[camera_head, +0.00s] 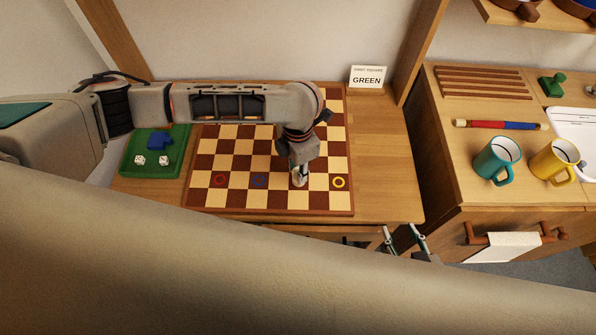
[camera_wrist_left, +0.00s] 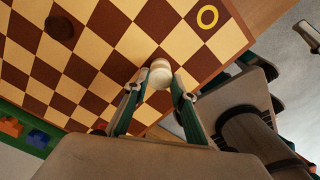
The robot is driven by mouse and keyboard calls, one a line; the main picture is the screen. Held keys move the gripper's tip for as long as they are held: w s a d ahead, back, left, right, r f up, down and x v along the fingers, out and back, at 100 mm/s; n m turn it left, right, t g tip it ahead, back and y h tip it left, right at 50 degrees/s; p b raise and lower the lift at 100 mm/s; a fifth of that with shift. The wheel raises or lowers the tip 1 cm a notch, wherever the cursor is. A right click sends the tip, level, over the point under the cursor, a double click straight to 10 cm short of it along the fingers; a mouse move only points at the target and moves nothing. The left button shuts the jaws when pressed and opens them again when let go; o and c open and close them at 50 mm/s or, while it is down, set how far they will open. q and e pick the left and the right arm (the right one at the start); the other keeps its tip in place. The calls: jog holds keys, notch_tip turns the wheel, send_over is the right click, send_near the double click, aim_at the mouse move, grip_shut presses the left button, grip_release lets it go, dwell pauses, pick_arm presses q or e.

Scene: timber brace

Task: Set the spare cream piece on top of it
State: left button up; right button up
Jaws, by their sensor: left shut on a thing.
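My left gripper (camera_head: 299,178) reaches down over the near right part of the checkered board (camera_head: 232,198). In the left wrist view its fingers (camera_wrist_left: 158,88) are shut on a cream piece (camera_wrist_left: 160,72). Whether the piece touches the board, or another piece is under it, I cannot tell. A dark brown piece (camera_wrist_left: 58,28) stands on the board in the left wrist view; my arm hides it in the head view. My right gripper (camera_head: 404,240) is low at the table's front edge, its fingers apart and empty.
The board has a red ring (camera_head: 219,181), a blue ring (camera_head: 259,181) and a yellow ring (camera_head: 339,182). A green tray (camera_head: 128,168) with dice and a blue item is at left. A sign (camera_head: 368,77) reads GREEN. Teal (camera_head: 496,160) and yellow mugs (camera_head: 556,160) stand on the right counter.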

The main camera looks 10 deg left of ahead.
pick_arm(q)
jog(key=shift+f, duration=0.9)
pick_arm(e)
jog(key=shift+f, duration=0.4)
pick_arm(q)
jog(key=shift+r, duration=0.1)
pick_arm(e)
jog(key=shift+s, duration=0.1)
jog(key=shift+d, duration=0.1)
pick_arm(q)
jog(key=o, duration=0.8)
pick_arm(e)
jog(key=shift+r, duration=0.25)
pick_arm(q)
jog(key=shift+r, duration=0.2)
pick_arm(e)
jog(key=shift+r, duration=0.1)
pick_arm(q)
notch_tip(320, 180, up, 12)
jog(key=shift+f+p, duration=0.2)
jog(key=shift+p, duration=0.55)
pick_arm(e)
jog(key=shift+r, duration=0.55)
